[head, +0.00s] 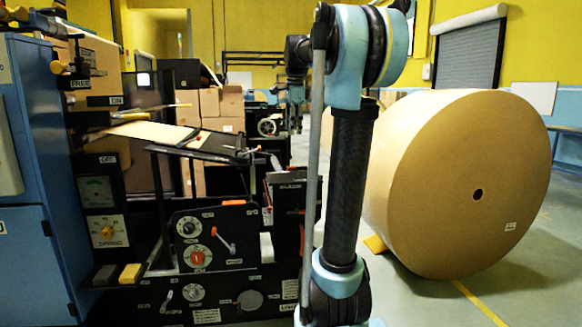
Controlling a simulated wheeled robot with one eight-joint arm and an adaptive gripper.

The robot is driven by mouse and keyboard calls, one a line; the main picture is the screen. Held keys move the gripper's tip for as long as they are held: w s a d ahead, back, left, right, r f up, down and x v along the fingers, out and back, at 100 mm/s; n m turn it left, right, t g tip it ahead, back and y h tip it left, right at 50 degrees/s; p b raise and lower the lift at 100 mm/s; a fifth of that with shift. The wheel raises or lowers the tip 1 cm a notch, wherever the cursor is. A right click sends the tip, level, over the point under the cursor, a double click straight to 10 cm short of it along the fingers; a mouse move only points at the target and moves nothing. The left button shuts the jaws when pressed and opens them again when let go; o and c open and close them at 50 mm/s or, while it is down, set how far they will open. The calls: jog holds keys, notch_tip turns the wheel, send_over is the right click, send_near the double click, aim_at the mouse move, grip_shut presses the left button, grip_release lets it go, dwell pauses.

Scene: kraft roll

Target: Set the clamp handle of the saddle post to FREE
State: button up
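A FREE label (80,84) is on the dark machine at the upper left. A small lever with a tan knob (58,67) sits just up and left of it; I cannot tell for sure that this is the clamp handle, nor its exact setting. My gripper (294,128) hangs down in the middle of the head view, left of my arm's upright link. It is well to the right of the FREE label and appears apart from the machine's levers. Its fingers are small and dark, so their opening is unclear. Nothing can be seen held in it.
A black machine panel (240,222) with dials and levers fills the lower middle. A blue cabinet (30,250) stands at the left. A large kraft roll (455,190) stands on the floor at the right. Stacked cartons (222,102) are behind. Floor shows free at the lower right.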

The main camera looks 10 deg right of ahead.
jog(key=w, duration=0.1)
send_near(297, 171)
jog(key=shift+m, duration=0.4)
jog(key=f, duration=0.2)
jog(key=w+a+f, duration=0.1)
jog(key=f, duration=0.1)
jog(key=w+a+f, duration=0.1)
jog(key=f, duration=0.1)
jog(key=shift+w+a+f, duration=0.1)
jog(key=shift+w+f, duration=0.05)
jog(key=shift+f, duration=0.15)
jog(key=shift+c, duration=0.3)
grip_shut()
